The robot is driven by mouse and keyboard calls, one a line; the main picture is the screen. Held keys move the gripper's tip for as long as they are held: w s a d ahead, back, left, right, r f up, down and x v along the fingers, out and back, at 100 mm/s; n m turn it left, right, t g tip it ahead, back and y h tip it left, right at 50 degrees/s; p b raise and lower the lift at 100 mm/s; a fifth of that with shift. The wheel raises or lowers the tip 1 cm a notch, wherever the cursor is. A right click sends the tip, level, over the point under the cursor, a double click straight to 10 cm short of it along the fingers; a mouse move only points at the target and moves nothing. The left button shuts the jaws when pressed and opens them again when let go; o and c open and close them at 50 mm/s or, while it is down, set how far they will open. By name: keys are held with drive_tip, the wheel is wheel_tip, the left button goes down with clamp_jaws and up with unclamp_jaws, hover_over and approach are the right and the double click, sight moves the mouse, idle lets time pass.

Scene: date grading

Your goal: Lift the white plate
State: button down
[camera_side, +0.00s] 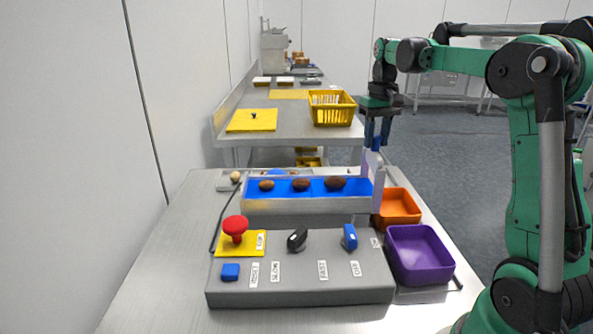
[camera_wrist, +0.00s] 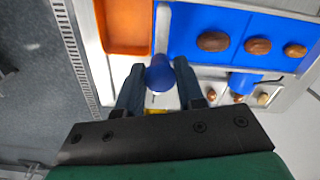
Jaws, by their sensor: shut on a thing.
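The white plate (camera_side: 372,168) stands upright at the right end of the blue lane (camera_side: 314,193) in the side view. It has a blue knob (camera_side: 376,144) on top. In the wrist view the plate shows edge-on as a thin pale strip (camera_wrist: 162,28), with the round blue knob (camera_wrist: 159,75) at its near end. My gripper (camera_side: 378,134) points down over the plate; in the wrist view its two dark fingers (camera_wrist: 159,78) close around the knob. The plate's lower part is partly hidden, so I cannot tell whether it is raised.
Three brown dates (camera_side: 301,185) lie on the blue lane left of the plate. An orange bin (camera_side: 398,207) and a purple bin (camera_side: 419,254) stand to the right. A grey control box (camera_side: 300,285) with a red button is in front. A yellow basket (camera_side: 331,108) stands behind.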

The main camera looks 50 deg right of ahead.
sight(377, 136)
drive_tip(key=c, duration=0.5)
unclamp_jaws()
drive_tip(key=shift+c, duration=0.2)
drive_tip(key=shift+r, duration=2.85)
drive_tip(key=shift+a, duration=0.2)
drive_tip(key=s+a+f+n+t, duration=0.2)
drive_tip(key=a+f, duration=0.3)
drive_tip(key=a, duration=0.6)
drive_tip(key=s+a+f+n+t, duration=0.3)
drive_tip(key=a+f+n+t, duration=0.1)
drive_tip(key=a, duration=0.7)
drive_tip(key=shift+a+f+t, duration=0.25)
drive_tip(key=shift+f+t, duration=0.35)
drive_tip(key=shift+f, duration=0.05)
